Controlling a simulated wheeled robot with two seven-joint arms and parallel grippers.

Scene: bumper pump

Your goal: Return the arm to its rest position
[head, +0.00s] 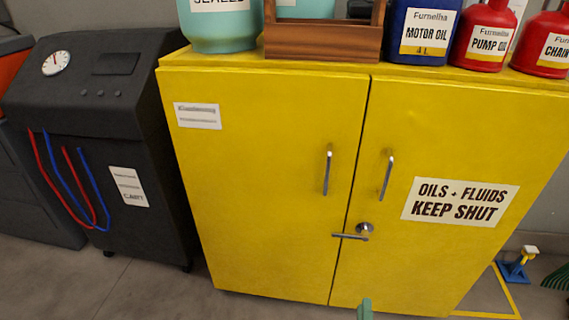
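Only a small green tip shows at the bottom edge of the head view, in front of the yellow cabinet's lower part; it seems to be part of my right gripper (365,309). The rest of it is cut off by the frame, so I cannot tell whether it is open or shut, or whether it holds anything. My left gripper is not in view.
A yellow cabinet (265,190) with both doors shut stands ahead. Its handles (327,173) and latch (352,236) stick out. Bottles and a wooden carrier (322,42) are on top. A dark machine with hoses (95,150) stands left; a blue stand (516,270) is right.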

